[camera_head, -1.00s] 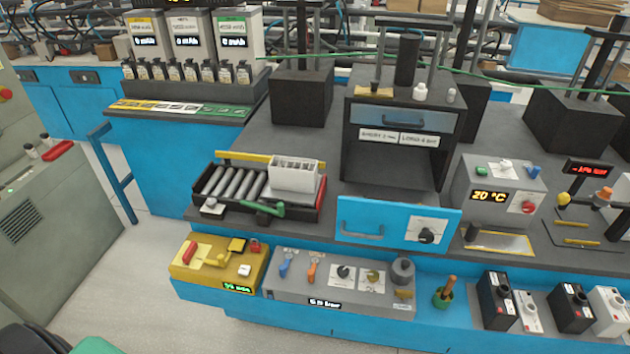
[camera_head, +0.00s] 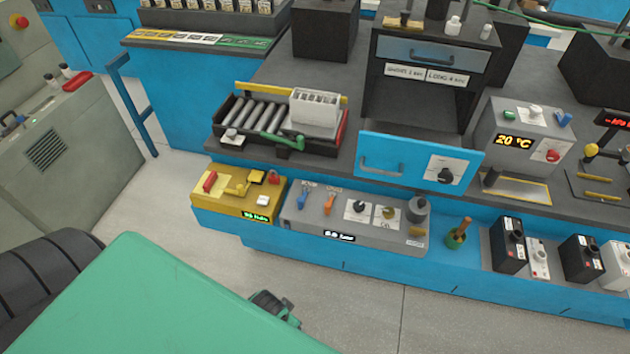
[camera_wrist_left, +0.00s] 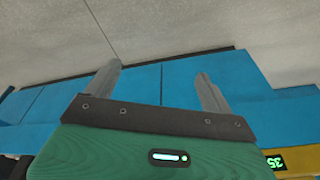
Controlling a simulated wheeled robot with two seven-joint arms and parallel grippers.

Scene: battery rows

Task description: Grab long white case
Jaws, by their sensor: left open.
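The long white case (camera_head: 315,113) is a white box with several open slots on top. It sits upright at the right end of a roller rack (camera_head: 226,108) on the grey bench, beside a red edge. My left arm, with a green cover, comes in at the lower left of the head view. Its hand end is low over the floor, in front of the bench and well apart from the case. In the left wrist view my left gripper (camera_wrist_left: 158,84) is open and empty, its two grey fingers spread before blue panels. The case is not seen there. My right gripper is out of view.
A yellow control box (camera_head: 236,193) and a grey switch panel (camera_head: 355,218) stand on the lower ledge in front of the rack. A blue open door (camera_head: 418,162) is right of the case. A green lever (camera_head: 283,138) sticks out at the rack's front. The floor is clear.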

